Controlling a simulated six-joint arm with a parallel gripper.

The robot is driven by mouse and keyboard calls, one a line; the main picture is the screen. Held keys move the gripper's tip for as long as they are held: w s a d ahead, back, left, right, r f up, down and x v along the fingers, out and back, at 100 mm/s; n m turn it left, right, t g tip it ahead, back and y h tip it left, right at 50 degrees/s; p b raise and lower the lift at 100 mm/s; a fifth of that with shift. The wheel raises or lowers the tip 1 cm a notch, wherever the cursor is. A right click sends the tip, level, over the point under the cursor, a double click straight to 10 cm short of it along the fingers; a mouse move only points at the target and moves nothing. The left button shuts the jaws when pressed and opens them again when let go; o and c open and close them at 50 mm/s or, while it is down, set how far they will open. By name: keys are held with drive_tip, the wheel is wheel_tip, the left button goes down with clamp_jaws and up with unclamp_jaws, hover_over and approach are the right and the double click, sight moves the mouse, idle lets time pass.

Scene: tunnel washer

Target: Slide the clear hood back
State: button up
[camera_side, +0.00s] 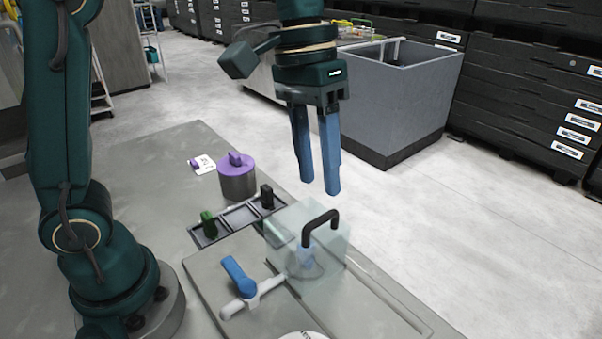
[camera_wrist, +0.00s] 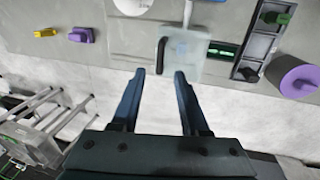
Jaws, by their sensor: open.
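The clear hood (camera_side: 335,279) is a see-through box on the grey work plate, with a black arched handle (camera_side: 320,225) on top. A round, bluish part shows dimly through it. The wrist view also shows the hood (camera_wrist: 187,68) and its handle (camera_wrist: 161,55). My gripper (camera_side: 319,186) points down above the handle, with its two blue fingers apart and nothing between them. In the wrist view, the handle appears just beyond the gap between the fingertips (camera_wrist: 160,72). My gripper does not appear to touch the hood.
A blue lever (camera_side: 238,275) on a white bar stands left of the hood. Behind are a dark tray (camera_side: 238,219) holding green and black knobbed pieces, and a purple-topped cylinder (camera_side: 237,182). A grey bin (camera_side: 405,105) stands on the floor at back right.

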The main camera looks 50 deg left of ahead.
sight(323, 215)
drive_tip(key=shift+d+f, duration=0.25)
drive_tip(key=shift+f, duration=0.95)
drive_tip(key=shift+d+f, duration=0.25)
drive_tip(key=shift+f, duration=0.95)
clamp_jaws()
